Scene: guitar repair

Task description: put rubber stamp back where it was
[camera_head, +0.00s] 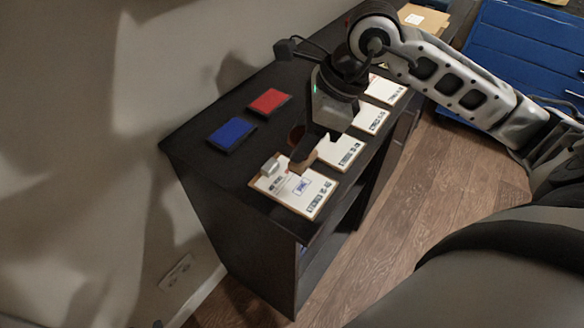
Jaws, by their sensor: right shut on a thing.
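My right gripper (309,148) reaches down over the dark cabinet top and is shut on the rubber stamp (302,164), a small brown wooden block. The stamp is at the upper right edge of the nearest white card (296,202), which bears a small blue print. I cannot tell whether the stamp touches the card or the cabinet top. The gripper hides part of the stamp. My left gripper is out of view.
A small pale grey block (270,166) is at the nearest card's upper left. A blue pad (231,133) and a red pad (269,102) lie behind. More white cards (341,153) line the right edge. The cabinet's left end (190,150) is clear.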

